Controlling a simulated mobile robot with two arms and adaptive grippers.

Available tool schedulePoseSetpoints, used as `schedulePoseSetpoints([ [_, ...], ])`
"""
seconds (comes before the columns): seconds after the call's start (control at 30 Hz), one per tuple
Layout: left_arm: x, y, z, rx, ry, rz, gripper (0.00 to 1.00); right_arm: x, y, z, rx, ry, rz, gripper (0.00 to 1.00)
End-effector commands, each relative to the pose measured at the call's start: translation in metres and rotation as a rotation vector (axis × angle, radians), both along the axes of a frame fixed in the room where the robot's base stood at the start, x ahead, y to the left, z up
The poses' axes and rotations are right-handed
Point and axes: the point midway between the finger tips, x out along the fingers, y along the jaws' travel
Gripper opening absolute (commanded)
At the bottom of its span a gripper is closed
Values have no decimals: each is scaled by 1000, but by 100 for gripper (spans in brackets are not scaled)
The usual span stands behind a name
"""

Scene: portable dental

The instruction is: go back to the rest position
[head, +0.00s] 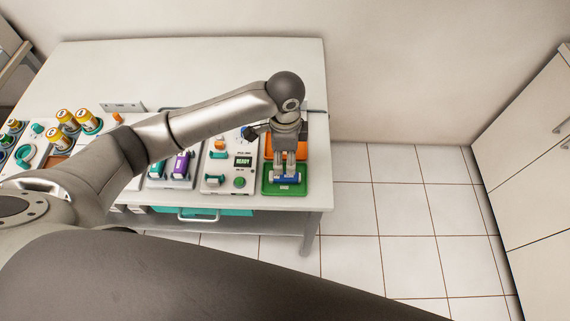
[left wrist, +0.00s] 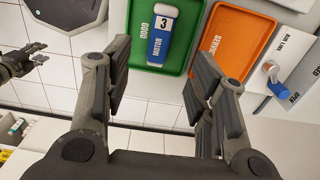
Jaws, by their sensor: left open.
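My left gripper (head: 285,172) is over the green tray (head: 272,189) at the right end of the bench. Its two fingers stand apart in the left wrist view (left wrist: 160,100), with nothing between them. A blue motor with a white end marked 3 (left wrist: 161,37) lies in the green tray, which is labelled GOOD (left wrist: 143,50). It also shows as a blue piece below the fingertips in the head view (head: 286,179). My right gripper (left wrist: 25,62) shows small at the left of the left wrist view, empty, its fingers apart.
An orange tray labelled SERVICE (left wrist: 231,42) lies beside the green one. A panel with a READY display (head: 242,161) stands left of the trays. A line valve with a blue handle (left wrist: 276,80) is near. Tiled floor (head: 380,215) is free right of the bench; cabinets (head: 530,130) stand farther right.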

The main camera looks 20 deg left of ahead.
Motion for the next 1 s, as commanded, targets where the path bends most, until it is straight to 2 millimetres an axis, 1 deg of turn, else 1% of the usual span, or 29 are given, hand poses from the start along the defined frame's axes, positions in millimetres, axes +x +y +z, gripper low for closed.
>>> schedulePoseSetpoints([
  [0.03,1,0,7,0,-3,-1,51,0,0,0,0,0,0,40],
  [0.1,1,0,14,1,-2,-1,51,0,0,0,0,0,0,40],
  [0.2,0,0,20,0,-1,-1,51,0,0,0,0,0,0,40],
  [0.4,-1,0,21,0,0,0,51,0,0,0,0,0,0,40],
  [0.5,-5,-6,17,-16,-3,4,51,0,0,0,0,0,0,40],
  [0.57,-11,-13,14,-37,-8,11,51,0,0,0,0,0,0,40],
  [0.67,-27,-29,5,-91,-22,39,51,0,0,0,0,0,0,40],
  [0.8,-49,-51,-3,-185,-53,120,51,0,0,0,0,0,0,40],
  [0.9,-63,-60,-6,-244,-75,199,51,0,0,0,0,0,0,40],
  [1.0,-76,-62,-8,-292,-96,293,51,0,0,0,0,0,0,40],
])
